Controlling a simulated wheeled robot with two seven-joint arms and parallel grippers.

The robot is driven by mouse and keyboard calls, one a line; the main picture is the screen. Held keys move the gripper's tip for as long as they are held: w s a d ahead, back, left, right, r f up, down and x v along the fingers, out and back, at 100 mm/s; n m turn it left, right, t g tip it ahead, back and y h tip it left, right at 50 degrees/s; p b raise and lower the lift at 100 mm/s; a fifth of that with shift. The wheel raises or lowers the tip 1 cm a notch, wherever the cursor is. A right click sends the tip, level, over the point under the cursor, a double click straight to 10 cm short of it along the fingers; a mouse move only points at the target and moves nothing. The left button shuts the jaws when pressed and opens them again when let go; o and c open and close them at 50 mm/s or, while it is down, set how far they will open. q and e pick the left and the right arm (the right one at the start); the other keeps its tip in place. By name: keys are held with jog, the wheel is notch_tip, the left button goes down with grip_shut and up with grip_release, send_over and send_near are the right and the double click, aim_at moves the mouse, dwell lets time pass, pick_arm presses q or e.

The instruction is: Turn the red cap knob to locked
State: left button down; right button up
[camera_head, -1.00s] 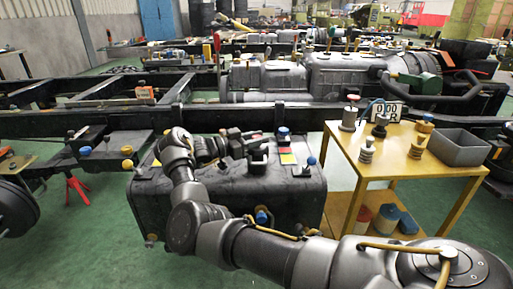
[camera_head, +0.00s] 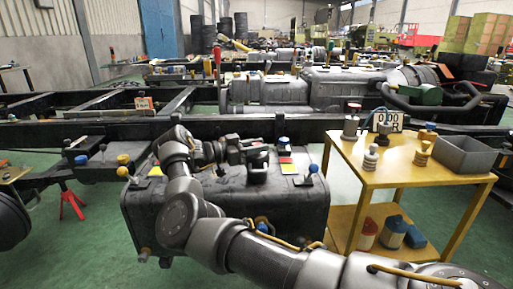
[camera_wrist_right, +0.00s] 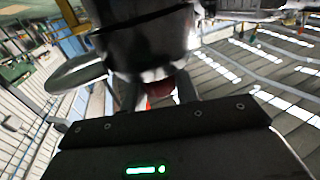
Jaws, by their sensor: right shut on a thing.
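A red piece (camera_wrist_right: 157,88), likely the red cap knob, shows in the right wrist view between the fingers, mostly hidden behind dark gripper parts. My right gripper (camera_head: 256,160) is over the top of the black tank (camera_head: 225,205) in the head view, shut on the knob. The knob cannot be made out in the head view, and its turn position cannot be read. Yellow and red label patches (camera_head: 286,164) lie on the tank top just right of the gripper. My left gripper is not in view.
A blue-topped cap (camera_head: 281,143) and a blue-knobbed lever (camera_head: 313,168) stand on the tank right of the gripper. A yellow table (camera_head: 380,178) with several fittings and a grey bin (camera_head: 463,156) is at right. Dark chassis rails (camera_head: 90,130) run behind.

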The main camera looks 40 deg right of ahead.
jog(key=o, duration=0.9)
jog(key=shift+w+a, duration=0.1)
jog(key=shift+o, duration=0.3)
jog(key=v, duration=1)
jog(key=shift+a+b, duration=0.35)
jog(key=shift+b, duration=0.05)
